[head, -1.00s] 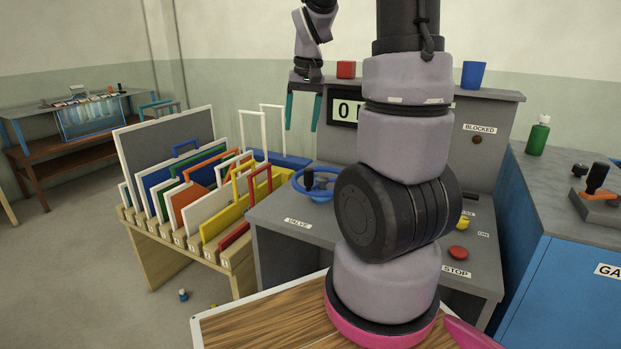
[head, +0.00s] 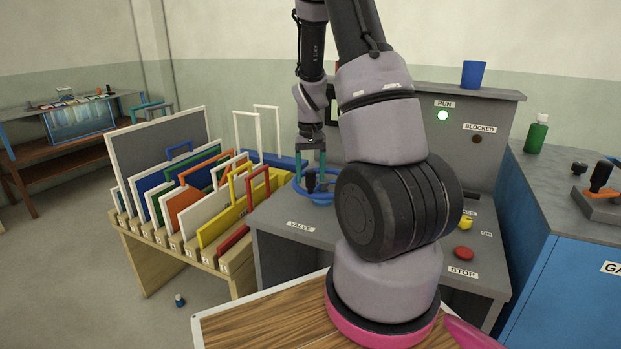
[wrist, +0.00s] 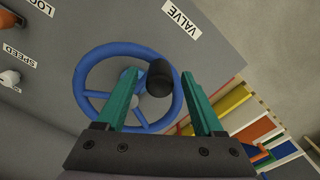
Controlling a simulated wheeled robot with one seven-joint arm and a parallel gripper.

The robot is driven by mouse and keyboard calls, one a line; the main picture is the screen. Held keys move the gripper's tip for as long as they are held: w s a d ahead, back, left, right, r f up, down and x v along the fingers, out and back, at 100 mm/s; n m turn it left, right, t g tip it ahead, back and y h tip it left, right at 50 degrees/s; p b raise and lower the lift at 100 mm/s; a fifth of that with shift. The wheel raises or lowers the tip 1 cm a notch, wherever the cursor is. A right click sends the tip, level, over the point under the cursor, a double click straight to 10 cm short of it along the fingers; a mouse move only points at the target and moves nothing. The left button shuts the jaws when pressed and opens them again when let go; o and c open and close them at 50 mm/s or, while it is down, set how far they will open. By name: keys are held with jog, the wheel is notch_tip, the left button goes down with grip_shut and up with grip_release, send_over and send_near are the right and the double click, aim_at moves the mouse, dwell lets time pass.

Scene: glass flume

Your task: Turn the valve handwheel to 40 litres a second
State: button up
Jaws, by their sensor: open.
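The blue valve handwheel (head: 318,197) lies on the grey console top, by the VALVE label. It has a black upright knob (head: 311,180) on its rim. In the wrist view the handwheel (wrist: 87,68) shows its spokes, and the knob (wrist: 159,78) sits between the fingers. My gripper (head: 311,172) is open, pointing down over the wheel, with its green fingers (wrist: 162,103) on either side of the knob. I cannot tell whether either finger touches it. The number display is hidden behind my arm.
The console (head: 290,240) has a lit green RUN lamp (head: 443,115), a dark BLOCKED lamp (head: 477,139) and a red STOP button (head: 463,253). A rack of coloured panels (head: 150,240) stands close on the left. A blue cup (head: 473,74) is on the console's top ledge.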

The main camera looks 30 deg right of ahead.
jog(key=shift+f, duration=0.65)
grip_shut()
dwell(1.0)
